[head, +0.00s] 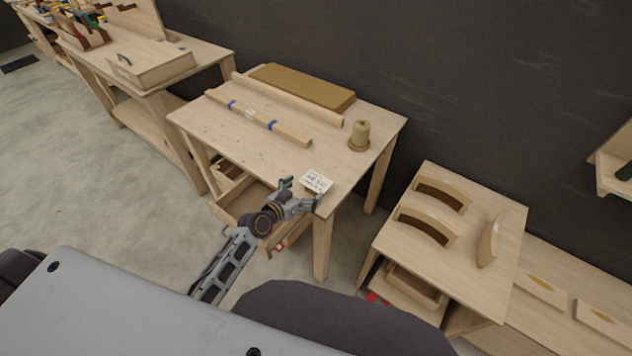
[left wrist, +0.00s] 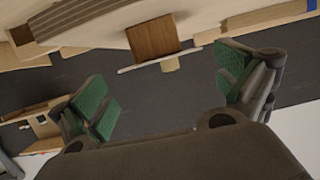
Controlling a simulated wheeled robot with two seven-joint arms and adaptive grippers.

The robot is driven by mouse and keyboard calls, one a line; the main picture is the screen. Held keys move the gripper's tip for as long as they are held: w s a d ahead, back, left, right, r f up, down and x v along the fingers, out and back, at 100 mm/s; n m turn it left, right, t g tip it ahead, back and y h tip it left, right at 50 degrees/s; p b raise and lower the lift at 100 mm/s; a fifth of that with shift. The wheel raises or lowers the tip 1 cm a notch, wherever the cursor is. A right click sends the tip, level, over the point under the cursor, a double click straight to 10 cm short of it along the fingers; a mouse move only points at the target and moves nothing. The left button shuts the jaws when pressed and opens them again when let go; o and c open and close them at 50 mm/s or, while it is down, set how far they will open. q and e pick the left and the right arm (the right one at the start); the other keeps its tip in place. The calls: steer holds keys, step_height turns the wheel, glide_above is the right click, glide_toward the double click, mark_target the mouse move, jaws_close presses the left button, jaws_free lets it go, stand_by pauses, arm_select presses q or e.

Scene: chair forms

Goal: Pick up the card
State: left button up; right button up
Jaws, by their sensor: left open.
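The white card (head: 316,181) with dark writing is at the front corner of the middle wooden table (head: 225,135). In the left wrist view a thin pale edge, which looks like the card (left wrist: 140,67), shows beside a brown wooden block (left wrist: 153,38). My left gripper (head: 302,190) is at that table corner, right by the card. In the left wrist view its green-padded fingers (left wrist: 163,90) are spread wide, with the pale edge ahead of the gap and nothing between them. Whether a finger touches the card cannot be told. My right gripper is not in view.
A spool of twine (head: 359,135), a taped wooden strip (head: 256,117), a long rail (head: 290,99) and a tan board (head: 302,86) lie on the same table. An open drawer (head: 240,205) sits below my left gripper. Another table (head: 440,260) with curved pieces stands at right.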

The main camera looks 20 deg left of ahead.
mark_target(315, 182)
arm_select(q)
steer(key=shift+w+d, duration=0.1)
steer(key=shift+w, duration=0.1)
steer(key=shift+w+f, duration=0.1)
steer(key=shift+p+x, duration=0.3)
steer(key=shift+x, duration=2.25)
steer(key=shift+c, duration=0.3)
steer(key=c, duration=0.4)
